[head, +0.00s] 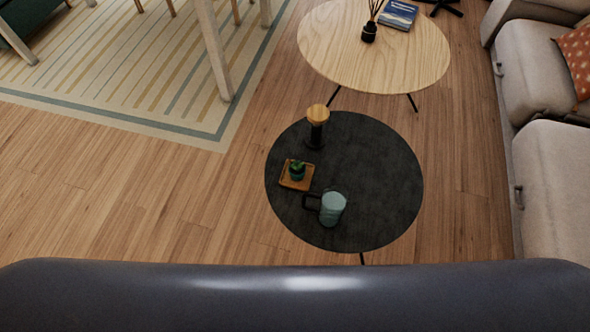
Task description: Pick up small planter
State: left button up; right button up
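The small planter (297,171) is a dark little pot with a green plant. It sits upright on a square wooden tray (285,181) on the left part of a round black table (385,190). Neither of my grippers shows in the head view, so nothing is seen near the planter.
A pale teal mug (332,209) and a black jar with a wooden lid (317,127) stand close to the planter. A round wooden table (420,60) is behind. A sofa (555,190) stands at the right. Wood floor (130,200) is clear at the left.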

aim_at(297, 168)
jog(key=k+j, duration=0.1)
jog(key=j, duration=0.5)
jog(key=k+j, duration=0.1)
jog(key=j, duration=1.05)
jog(key=k+j, duration=0.15)
jog(key=j, duration=0.45)
